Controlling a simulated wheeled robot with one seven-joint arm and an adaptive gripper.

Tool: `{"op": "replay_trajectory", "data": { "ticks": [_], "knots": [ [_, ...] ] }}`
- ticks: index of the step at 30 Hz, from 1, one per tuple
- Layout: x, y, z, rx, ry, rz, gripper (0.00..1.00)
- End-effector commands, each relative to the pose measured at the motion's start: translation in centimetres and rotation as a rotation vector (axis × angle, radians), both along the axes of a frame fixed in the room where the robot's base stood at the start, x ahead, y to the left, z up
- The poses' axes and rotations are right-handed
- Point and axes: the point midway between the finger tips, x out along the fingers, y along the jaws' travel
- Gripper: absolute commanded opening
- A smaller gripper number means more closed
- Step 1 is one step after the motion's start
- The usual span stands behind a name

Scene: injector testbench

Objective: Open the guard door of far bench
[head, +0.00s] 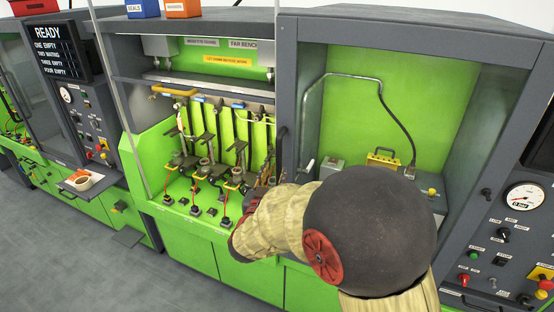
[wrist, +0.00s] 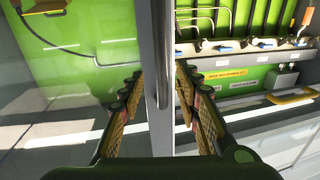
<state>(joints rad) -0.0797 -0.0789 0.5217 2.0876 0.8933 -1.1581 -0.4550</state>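The far bench (head: 205,236) is green and grey, with a FAR BENCH label at its upper right in the head view. Its clear guard door stands in front of the injector bay and looks closed. A dark upright handle (head: 281,148) shows near the door's right edge. In the wrist view, the handle (wrist: 163,55) is a grey vertical bar running between my fingers. My gripper (wrist: 160,85) is open, with one finger on each side of the bar and a visible gap to both. In the head view my arm hides the fingertips.
A gauge panel (head: 510,230) is at the far right. A READY screen (head: 58,52) and a small tray (head: 78,184) are at left. Grey floor is clear at lower left.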

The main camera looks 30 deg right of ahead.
Motion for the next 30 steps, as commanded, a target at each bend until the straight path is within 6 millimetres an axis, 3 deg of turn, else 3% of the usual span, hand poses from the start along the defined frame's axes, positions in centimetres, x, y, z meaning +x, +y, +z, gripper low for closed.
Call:
{"op": "replay_trajectory", "data": {
  "ticks": [15, 28, 30],
  "knots": [
    [5.1, -4.3, 0.0, -0.005, 0.006, 0.001, 0.33],
    [5.9, -5.0, 0.0, -0.005, 0.006, 0.003, 0.33],
    [5.9, -5.0, 0.0, -0.005, 0.006, 0.003, 0.29]
  ]
}}
